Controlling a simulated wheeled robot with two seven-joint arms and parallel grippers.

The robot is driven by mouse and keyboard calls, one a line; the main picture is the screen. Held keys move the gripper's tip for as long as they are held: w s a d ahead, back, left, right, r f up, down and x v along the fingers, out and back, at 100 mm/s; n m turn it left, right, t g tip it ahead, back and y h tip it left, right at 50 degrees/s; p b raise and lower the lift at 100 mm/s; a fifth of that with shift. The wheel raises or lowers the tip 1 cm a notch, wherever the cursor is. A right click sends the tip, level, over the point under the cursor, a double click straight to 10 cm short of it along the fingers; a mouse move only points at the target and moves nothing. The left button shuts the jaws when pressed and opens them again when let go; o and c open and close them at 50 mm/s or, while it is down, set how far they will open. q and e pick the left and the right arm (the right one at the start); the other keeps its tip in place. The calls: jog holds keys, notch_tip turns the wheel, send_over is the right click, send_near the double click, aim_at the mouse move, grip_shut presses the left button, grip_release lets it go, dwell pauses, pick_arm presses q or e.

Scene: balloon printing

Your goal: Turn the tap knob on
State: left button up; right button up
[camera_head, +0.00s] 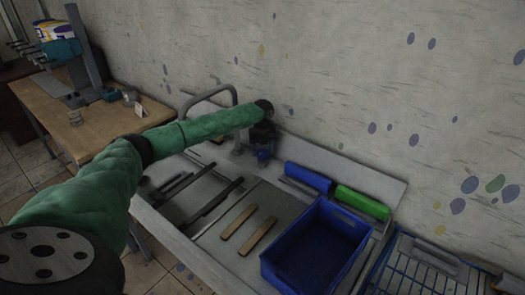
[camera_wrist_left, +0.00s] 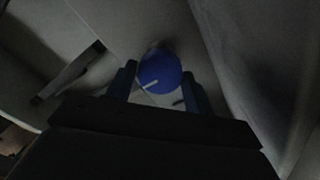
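The tap knob (camera_wrist_left: 160,68) is a round blue knob with a pale line on it, in the middle of the left wrist view. My left gripper (camera_wrist_left: 159,76) is open, with one finger on each side of the knob. Narrow gaps seem to show between fingers and knob; contact is hard to tell in the dim light. In the head view, my left gripper (camera_head: 262,152) points down at the back of the sink, beside the grey curved tap pipe (camera_head: 212,90). There the knob is hidden or cannot be told from the blue fingertips. My right gripper is not in view.
A blue crate (camera_head: 347,222) and two wooden strips (camera_head: 258,236) are on the counter at right. Blue (camera_head: 308,178) and green (camera_head: 362,202) blocks lie by the wall. A wire rack (camera_head: 400,262) stands at lower right. A wooden table (camera_head: 95,128) is at left.

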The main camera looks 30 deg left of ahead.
pick_arm(q)
jog(key=c, duration=0.5)
